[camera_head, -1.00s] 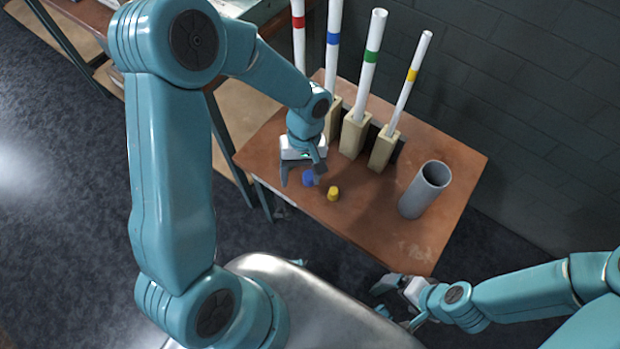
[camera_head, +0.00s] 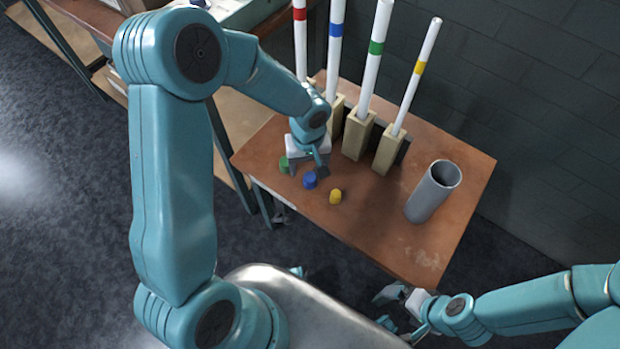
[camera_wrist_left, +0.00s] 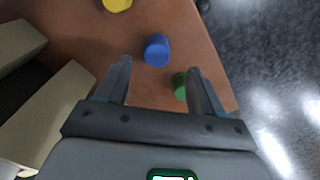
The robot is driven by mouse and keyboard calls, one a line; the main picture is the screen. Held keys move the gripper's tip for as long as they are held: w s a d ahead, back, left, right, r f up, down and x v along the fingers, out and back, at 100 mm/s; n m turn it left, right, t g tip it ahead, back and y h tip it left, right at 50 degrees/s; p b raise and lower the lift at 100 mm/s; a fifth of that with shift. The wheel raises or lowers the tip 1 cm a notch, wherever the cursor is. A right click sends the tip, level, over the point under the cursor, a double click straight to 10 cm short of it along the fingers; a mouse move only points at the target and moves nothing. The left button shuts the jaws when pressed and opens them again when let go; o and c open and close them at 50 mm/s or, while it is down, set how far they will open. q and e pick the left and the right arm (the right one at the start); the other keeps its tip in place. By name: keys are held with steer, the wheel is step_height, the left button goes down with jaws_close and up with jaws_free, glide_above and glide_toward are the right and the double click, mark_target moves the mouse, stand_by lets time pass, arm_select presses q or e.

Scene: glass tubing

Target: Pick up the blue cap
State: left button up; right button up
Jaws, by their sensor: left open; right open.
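The blue cap (camera_head: 310,180) stands on the brown table near its front left edge. It also shows in the left wrist view (camera_wrist_left: 157,50), just beyond the fingertips and roughly between their lines. My left gripper (camera_head: 306,167) is open and empty, low over the table just behind the blue cap. In the left wrist view its two fingers (camera_wrist_left: 160,72) are spread apart. My right gripper (camera_head: 398,305) is open and empty, off the table's front right corner.
A green cap (camera_head: 284,164) is close beside my left gripper, near one finger (camera_wrist_left: 180,86). A yellow cap (camera_head: 335,196) stands right of the blue one. Banded white tubes in wooden blocks (camera_head: 357,135) stand behind. A grey cylinder (camera_head: 432,190) stands at the right of the table (camera_head: 390,235).

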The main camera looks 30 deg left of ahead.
mark_target(310, 176)
arm_select(q)
steer(key=f, duration=0.4)
steer(key=shift+w+d+f, duration=0.1)
steer(key=shift+w+f, duration=0.1)
steer(key=shift+f, duration=0.15)
steer(key=c, duration=1.1)
step_height(310, 176, up, 20)
steer(key=shift+r+p, duration=0.1)
steer(key=shift+p, duration=1.15)
